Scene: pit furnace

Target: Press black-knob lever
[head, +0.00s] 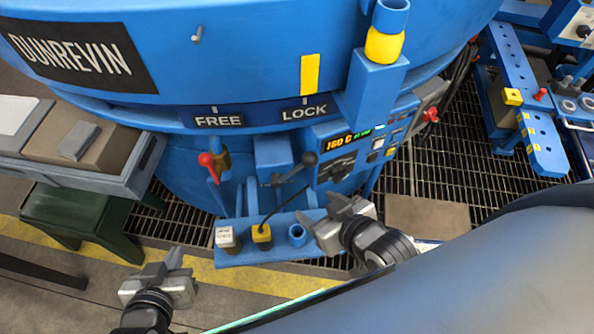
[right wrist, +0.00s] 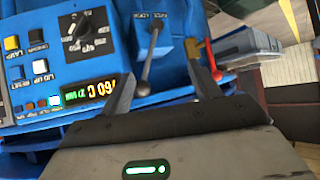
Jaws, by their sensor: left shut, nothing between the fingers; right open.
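The black-knob lever (head: 309,159) stands on the front of the blue furnace, below the LOCK label, with its thin rod slanting down to the left. In the right wrist view the black-knob lever (right wrist: 156,24) appears between my two fingers in the picture, beyond their tips. My right gripper (head: 322,212) is open and empty, below and slightly right of the lever, and looks apart from it. Its fingers also show in the right wrist view (right wrist: 163,84). My left gripper (head: 168,262) is shut and empty at the lower left, away from the levers.
A red-knob lever (head: 206,160) stands left of the black one, under FREE. A control panel (head: 345,160) with dial, display and buttons is right of it. A blue shelf (head: 275,247) with small blocks and a cup sits below. A side table (head: 100,165) stands left.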

